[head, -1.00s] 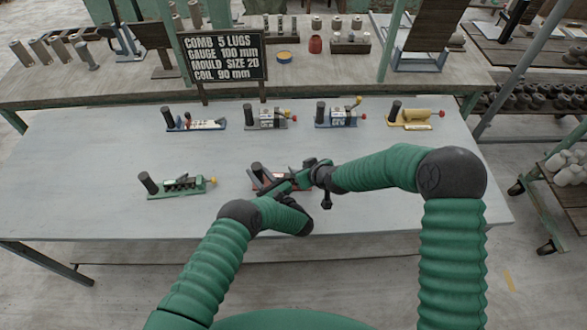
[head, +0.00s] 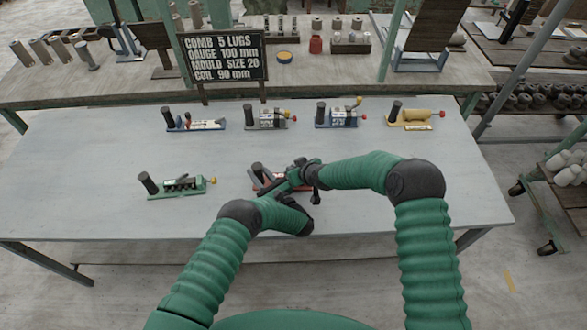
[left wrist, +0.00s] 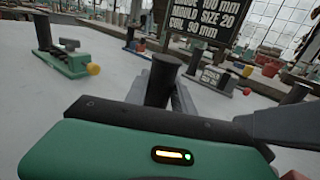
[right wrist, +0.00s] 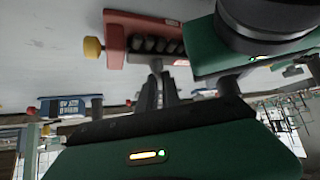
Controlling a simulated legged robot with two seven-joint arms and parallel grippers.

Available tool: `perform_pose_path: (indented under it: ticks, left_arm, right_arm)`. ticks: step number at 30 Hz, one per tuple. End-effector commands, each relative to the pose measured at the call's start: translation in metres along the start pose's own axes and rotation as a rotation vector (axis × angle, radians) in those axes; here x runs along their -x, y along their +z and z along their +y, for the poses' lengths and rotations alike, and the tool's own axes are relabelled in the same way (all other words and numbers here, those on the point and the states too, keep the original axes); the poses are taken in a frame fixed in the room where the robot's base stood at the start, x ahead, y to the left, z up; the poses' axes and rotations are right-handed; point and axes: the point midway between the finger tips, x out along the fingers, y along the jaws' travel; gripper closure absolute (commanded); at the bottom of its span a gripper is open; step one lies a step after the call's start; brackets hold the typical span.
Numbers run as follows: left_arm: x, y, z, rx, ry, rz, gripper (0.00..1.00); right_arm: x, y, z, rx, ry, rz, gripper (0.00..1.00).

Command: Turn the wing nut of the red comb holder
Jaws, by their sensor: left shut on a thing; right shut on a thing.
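The red comb holder (head: 262,186) lies on the grey table, largely covered by my grippers in the head view. In the right wrist view its red base (right wrist: 117,38) shows with a row of dark lugs and a yellow end knob (right wrist: 93,47). My left gripper (left wrist: 162,82) is shut around the holder's upright black handle (left wrist: 163,70). My right gripper (right wrist: 156,76) is shut at the holder's side beside the lugs, apart from the yellow knob. What it grips is a small grey part, apparently the wing nut, mostly hidden between the fingertips.
A green comb holder (head: 178,189) lies to the left. Blue (head: 195,125), grey (head: 269,120) and yellow (head: 412,119) holders are among those along the back. A black sign (head: 223,58) stands behind them. The right part of the table is clear.

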Motion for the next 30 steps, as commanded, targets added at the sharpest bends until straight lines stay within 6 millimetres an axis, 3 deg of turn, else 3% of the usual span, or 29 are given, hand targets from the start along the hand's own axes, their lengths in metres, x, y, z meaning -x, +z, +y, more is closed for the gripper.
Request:
perform_pose_path:
  ticks: [8,18,29,30]
  left_arm:
    - [0.0001,-0.0013,0.0011,-0.001,0.002,0.003,1.00]
    - [-0.0002,-0.0013,0.0011,-0.001,0.003,0.001,1.00]
    - [-0.0007,-0.0011,0.0013,-0.001,0.004,0.001,1.00]
    - [-0.0007,-0.0011,0.0014,-0.001,0.004,0.001,1.00]
  right_arm:
    - [-0.0006,0.0009,0.0000,-0.015,0.019,-0.003,1.00]
    - [-0.0009,0.0012,0.0004,-0.178,0.185,-0.003,1.00]
    - [0.0000,0.0002,0.0029,-0.201,0.204,0.001,1.00]
    - [0.0001,0.0002,0.0030,-0.201,0.204,0.001,0.87]
